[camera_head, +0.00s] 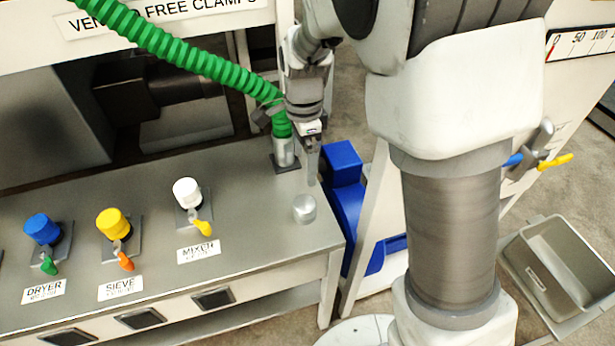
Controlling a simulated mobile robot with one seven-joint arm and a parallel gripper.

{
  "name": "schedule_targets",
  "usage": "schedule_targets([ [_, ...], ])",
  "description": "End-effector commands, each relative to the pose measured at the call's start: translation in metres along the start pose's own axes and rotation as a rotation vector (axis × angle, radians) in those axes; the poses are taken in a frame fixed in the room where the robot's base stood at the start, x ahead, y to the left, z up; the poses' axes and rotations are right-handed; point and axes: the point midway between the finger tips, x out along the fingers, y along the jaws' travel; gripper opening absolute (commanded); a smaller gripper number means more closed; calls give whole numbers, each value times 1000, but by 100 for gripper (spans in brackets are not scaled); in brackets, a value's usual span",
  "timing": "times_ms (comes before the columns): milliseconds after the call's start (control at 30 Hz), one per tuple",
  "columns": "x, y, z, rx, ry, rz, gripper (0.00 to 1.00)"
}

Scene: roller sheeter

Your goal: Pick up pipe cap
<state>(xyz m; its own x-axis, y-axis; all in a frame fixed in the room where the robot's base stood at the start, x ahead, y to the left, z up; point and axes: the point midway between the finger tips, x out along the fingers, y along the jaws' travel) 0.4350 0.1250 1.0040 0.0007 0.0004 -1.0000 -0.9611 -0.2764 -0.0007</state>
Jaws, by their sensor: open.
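A small silver cylinder, which looks like the pipe cap (304,209), stands upright on the grey metal bench top near its right end. My gripper (312,178) points down just above and slightly behind the cap. It is open, with nothing seen between its fingers. The fingers are seen nearly edge-on, so the gap between them is hard to make out. The fingertips look apart from the cap, though the exact height is unclear.
A green ribbed hose (190,62) runs to a metal fitting (284,152) close to the left of my gripper. Blue (43,229), yellow (113,223) and white (187,191) capped ports stand along the bench (255,243). A grey bin (562,265) is at right.

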Motion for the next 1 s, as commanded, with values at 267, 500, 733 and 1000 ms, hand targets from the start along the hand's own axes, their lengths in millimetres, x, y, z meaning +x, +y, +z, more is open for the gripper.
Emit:
schedule_targets([
  [267, 56, 2, 0, 2, 0, 6, 100],
  [500, 103, 2, 0, 1, 0, 5, 100],
  [733, 120, 1, 0, 1, 0, 1, 100],
  [1000, 158, 2, 0, 1, 0, 3, 100],
])
